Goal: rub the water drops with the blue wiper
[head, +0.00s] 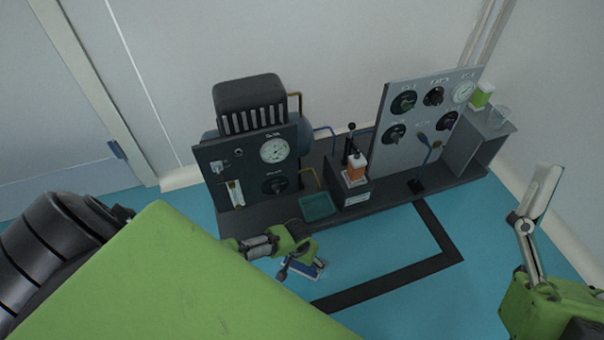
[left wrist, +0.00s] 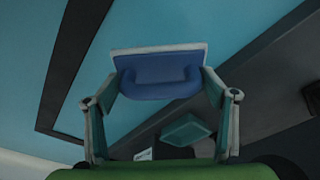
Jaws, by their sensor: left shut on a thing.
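The blue wiper (head: 311,270) has a blue handle and a pale base. In the left wrist view the wiper (left wrist: 158,76) sits between the fingertips of my left gripper (left wrist: 160,88), which is shut on its handle. In the head view my left gripper (head: 300,262) holds it over the blue surface, in front of the dark bench. Whether the wiper touches the surface is unclear. My right gripper (head: 532,225) is at the lower right, away from everything; its finger opening cannot be judged. I cannot make out any water drops.
A black line (head: 385,285) marks the blue surface (head: 420,305), which is clear at the lower right.

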